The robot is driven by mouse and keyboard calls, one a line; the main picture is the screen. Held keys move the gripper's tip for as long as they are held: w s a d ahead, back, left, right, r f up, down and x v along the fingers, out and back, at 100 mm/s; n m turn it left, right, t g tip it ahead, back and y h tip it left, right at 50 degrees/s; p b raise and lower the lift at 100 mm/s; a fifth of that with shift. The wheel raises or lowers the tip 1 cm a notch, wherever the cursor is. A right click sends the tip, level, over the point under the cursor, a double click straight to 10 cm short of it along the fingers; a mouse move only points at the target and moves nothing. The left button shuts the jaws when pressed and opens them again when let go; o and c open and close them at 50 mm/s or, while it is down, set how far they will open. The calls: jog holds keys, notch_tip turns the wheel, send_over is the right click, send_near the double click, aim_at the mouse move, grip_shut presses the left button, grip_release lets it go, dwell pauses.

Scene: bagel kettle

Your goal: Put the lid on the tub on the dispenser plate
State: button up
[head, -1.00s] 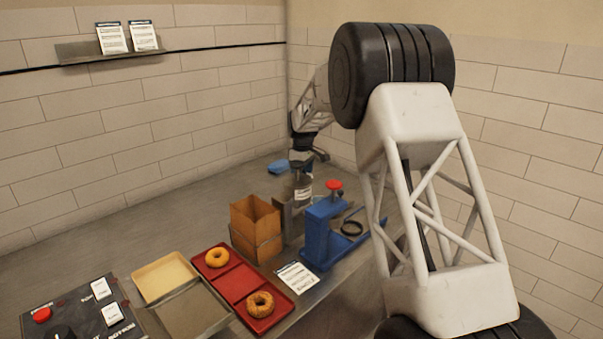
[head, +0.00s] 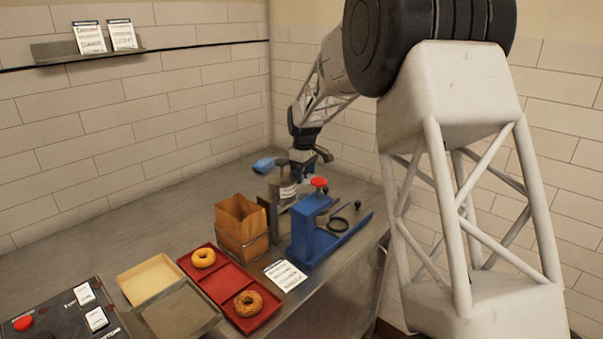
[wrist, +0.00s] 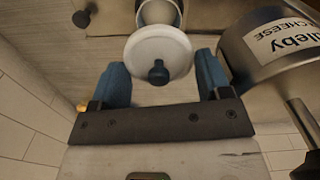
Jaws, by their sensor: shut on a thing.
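In the wrist view, a round white lid (wrist: 150,45) with a dark blue knob sits between the blue fingers of my gripper (wrist: 162,72), which is shut on it by its edges. A metal tub (wrist: 245,58) with a white "cheese" label is at right, close to the right finger. It also shows in the head view (head: 287,191), beside the blue dispenser stand (head: 305,235) with a red knob. In the head view my gripper (head: 307,178) is behind and right of this tub; the lid cannot be made out there. The dispenser plate cannot be told apart clearly.
A blue item (head: 263,165) lies at the back. A brown paper bag (head: 241,228), a red tray (head: 232,276) with two bagels and a label card (head: 285,275) are nearer. The counter at back left is clear.

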jog(key=shift+f, duration=0.15)
jog(key=shift+f, duration=3)
jog(key=shift+f, duration=0.25)
dwell(1.0)
jog(key=o, duration=0.9)
jog(key=shift+o, duration=0.3)
jog(key=shift+r, duration=0.1)
jog(key=shift+r, duration=3.45)
